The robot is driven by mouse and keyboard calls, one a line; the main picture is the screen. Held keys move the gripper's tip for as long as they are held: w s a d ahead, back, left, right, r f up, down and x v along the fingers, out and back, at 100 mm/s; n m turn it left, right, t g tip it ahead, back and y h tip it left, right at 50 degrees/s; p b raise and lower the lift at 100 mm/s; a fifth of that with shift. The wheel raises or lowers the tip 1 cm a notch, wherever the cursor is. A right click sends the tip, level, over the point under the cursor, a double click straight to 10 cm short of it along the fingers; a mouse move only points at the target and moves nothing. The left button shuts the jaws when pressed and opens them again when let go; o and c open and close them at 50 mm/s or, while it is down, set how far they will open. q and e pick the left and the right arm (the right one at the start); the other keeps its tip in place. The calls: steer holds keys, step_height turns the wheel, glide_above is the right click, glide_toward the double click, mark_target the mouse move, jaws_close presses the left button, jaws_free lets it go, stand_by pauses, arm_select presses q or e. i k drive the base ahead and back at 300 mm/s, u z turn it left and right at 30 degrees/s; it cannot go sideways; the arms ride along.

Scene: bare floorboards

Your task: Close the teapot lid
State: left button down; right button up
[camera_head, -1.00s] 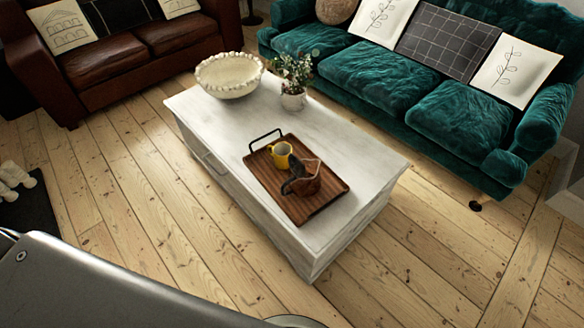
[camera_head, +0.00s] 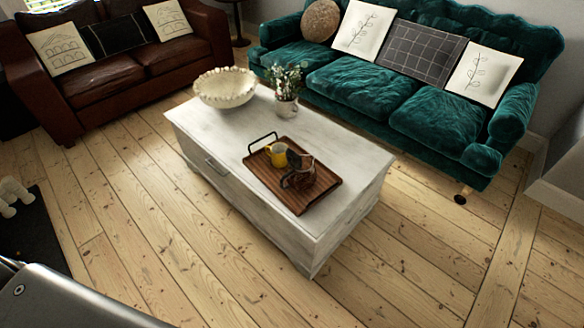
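A small brown teapot (camera_head: 297,178) with a dark upper part stands on a wooden tray (camera_head: 292,201) on the white coffee table. It is too small and dark to tell how its lid sits. A yellow mug (camera_head: 278,154) stands on the tray just left of the teapot, touching or nearly so. Neither of my grippers shows in the view. A grey metal part of my own body fills the lower left corner.
The floorboards (camera_head: 190,235) in front are clear.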

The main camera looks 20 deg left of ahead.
mark_target(294, 161)
steer(key=z, duration=1.2)
steer(key=i, duration=0.85)
steer(key=u, duration=1.4)
